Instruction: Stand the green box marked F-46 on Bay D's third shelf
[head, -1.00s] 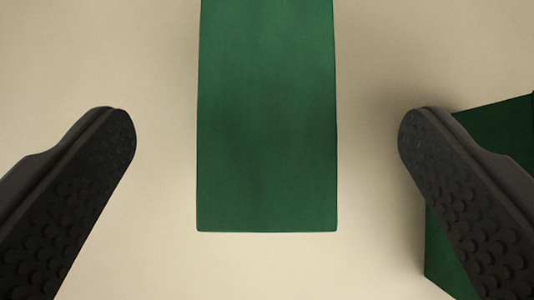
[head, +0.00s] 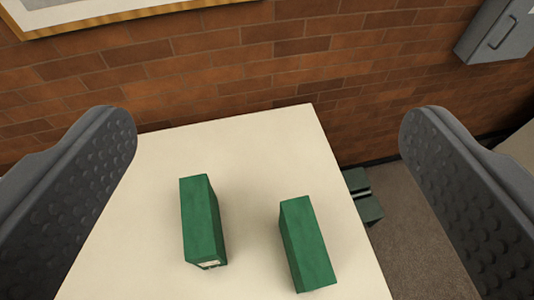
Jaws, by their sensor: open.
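Two green boxes stand apart on a cream table (head: 150,165). The left green box (head: 204,220) shows part of a pale label low on its near end, too small to read. The right green box (head: 308,245) shows no label from here. I cannot tell which of them is F-46. My gripper (head: 268,130) is open and empty, its two dark padded fingers wide apart at the picture's sides, with both boxes seen beyond and between them. Bay D and its shelves are not in view.
A brick wall (head: 290,60) runs behind the table. A framed picture (head: 120,15) hangs at upper left and a grey metal box (head: 497,32) at upper right. Dark green objects (head: 362,190) sit low beside the table's right edge, over brown floor (head: 410,235).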

